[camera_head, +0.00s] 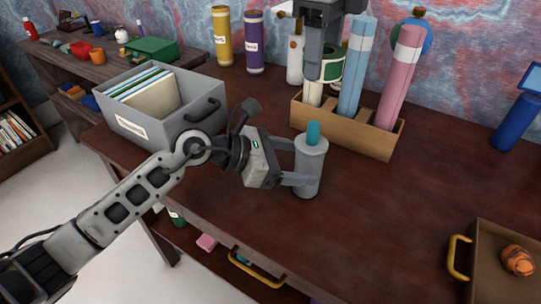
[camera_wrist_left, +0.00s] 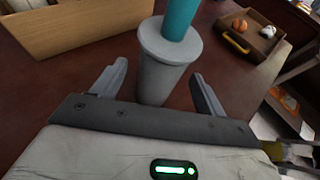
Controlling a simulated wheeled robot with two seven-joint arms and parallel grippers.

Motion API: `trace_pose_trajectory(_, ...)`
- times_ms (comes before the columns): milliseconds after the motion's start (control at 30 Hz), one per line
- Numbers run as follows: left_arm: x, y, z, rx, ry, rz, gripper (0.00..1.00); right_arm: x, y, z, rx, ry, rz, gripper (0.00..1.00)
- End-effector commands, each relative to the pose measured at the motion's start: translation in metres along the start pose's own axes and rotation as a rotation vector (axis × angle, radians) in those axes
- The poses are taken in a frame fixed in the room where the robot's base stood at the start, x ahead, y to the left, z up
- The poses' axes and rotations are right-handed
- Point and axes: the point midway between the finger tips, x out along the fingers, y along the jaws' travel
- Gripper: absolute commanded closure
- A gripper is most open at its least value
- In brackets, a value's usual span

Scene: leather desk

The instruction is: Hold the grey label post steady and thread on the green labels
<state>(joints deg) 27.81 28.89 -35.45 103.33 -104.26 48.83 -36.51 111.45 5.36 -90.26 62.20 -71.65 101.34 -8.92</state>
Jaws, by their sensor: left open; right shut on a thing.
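The grey label post (camera_head: 309,168), a grey cylinder with a teal rod on top, stands upright on the dark desk. My left gripper (camera_head: 298,161) is open, with its fingers on either side of the post. The left wrist view shows the post (camera_wrist_left: 161,80) between the two fingers, with gaps visible at both sides. My right gripper (camera_head: 322,78) is at the wooden holder, shut on a green label (camera_head: 334,66). The label is near the pale tube (camera_head: 313,94) at the holder's left end; the gripper partly hides both.
The wooden holder (camera_head: 350,138) also carries a blue tube (camera_head: 356,68) and a pink tube (camera_head: 398,80). A grey file box (camera_head: 150,128) stands to the left. A brown tray (camera_head: 485,255) is at the lower right. Desk between post and tray is clear.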

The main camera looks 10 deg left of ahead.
Motion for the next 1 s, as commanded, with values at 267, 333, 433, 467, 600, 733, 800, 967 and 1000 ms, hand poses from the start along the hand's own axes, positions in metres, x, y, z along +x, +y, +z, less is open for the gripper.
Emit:
trace_pose_trajectory(267,0.029,0.000,0.000,-0.002,-0.001,0.000,0.27,0.000,0.000,0.000,0.000,0.000,0.000,0.76)
trace_pose_trajectory(333,0.031,0.000,0.000,-0.001,-0.001,0.000,0.27,0.000,0.000,0.000,0.000,0.000,0.000,0.76)
trace_pose_trajectory(433,0.031,0.000,0.000,-0.001,0.000,0.001,0.27,0.000,0.000,0.000,0.000,0.000,0.000,0.76)
trace_pose_trajectory(467,0.031,0.000,0.000,-0.001,0.000,0.001,0.27,0.000,0.000,0.000,0.000,0.000,0.000,0.76)
trace_pose_trajectory(600,0.031,0.000,0.000,-0.001,0.000,0.001,0.30,0.000,0.000,0.000,0.000,0.000,0.000,0.76)
trace_pose_trajectory(733,0.031,0.000,0.000,-0.001,0.000,0.000,0.66,0.000,0.000,0.000,0.000,0.000,0.000,0.76)
trace_pose_trajectory(800,0.031,0.000,0.000,-0.001,0.000,0.000,0.78,0.000,0.000,0.000,0.000,0.000,0.000,0.76)
trace_pose_trajectory(967,0.031,0.000,0.000,-0.002,0.000,0.000,0.78,0.000,0.000,0.000,0.000,0.000,0.000,0.76)
trace_pose_trajectory(1000,0.031,0.000,0.000,-0.002,0.000,0.000,0.78,0.000,0.000,0.000,-0.001,0.000,0.000,0.76)
